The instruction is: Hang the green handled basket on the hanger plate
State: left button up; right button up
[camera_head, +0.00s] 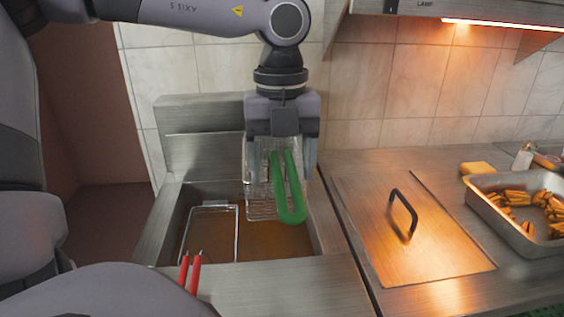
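The green handle (291,200) is a long loop that points toward me and down over the fryer well. Its wire basket (260,204) shows behind it at the back of the well, partly hidden by the handle and gripper. My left gripper (281,160) comes down from above at the back of the well. Its fingers look wide apart, on either side of the handle's upper end, and I see no clear grip. A steel plate (203,152) stands upright behind the well, likely the hanger plate; my gripper hides its right part. My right gripper is not in view.
A second basket (208,232) with red handles (190,272) sits in the left of the well. Right of the fryer is a steel lid (418,235) with a black handle, then a tray (520,235) of fries. A lit lamp hood (470,22) hangs upper right.

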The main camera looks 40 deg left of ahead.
pick_arm(q)
notch_tip(320, 180, up, 7)
jog(key=shift+r, duration=0.15)
dwell(0.5)
jog(key=shift+a, duration=0.1)
